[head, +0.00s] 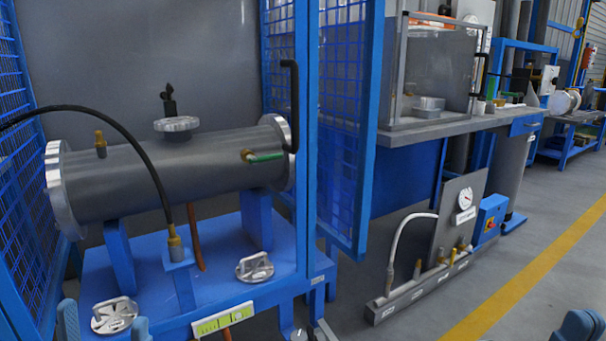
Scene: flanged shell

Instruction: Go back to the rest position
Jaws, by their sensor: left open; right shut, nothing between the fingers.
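My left gripper (104,320) shows at the bottom left edge, its two blue fingers apart with nothing between them. A round metal flange piece (114,312) lies on the blue bench just beyond it. My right gripper (576,326) shows at the bottom right corner over the grey floor, shut and empty. Both are cut off by the lower frame edge. The grey flanged shell (185,172) lies level on blue supports, with a black hose (110,122) arching in front of it.
A blue mesh door (340,130) stands open right of the shell. A second metal fitting (254,267) lies on the blue bench (215,283). A low manifold with a gauge panel (460,215) stands on the floor. The floor beside the yellow line (530,270) is clear.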

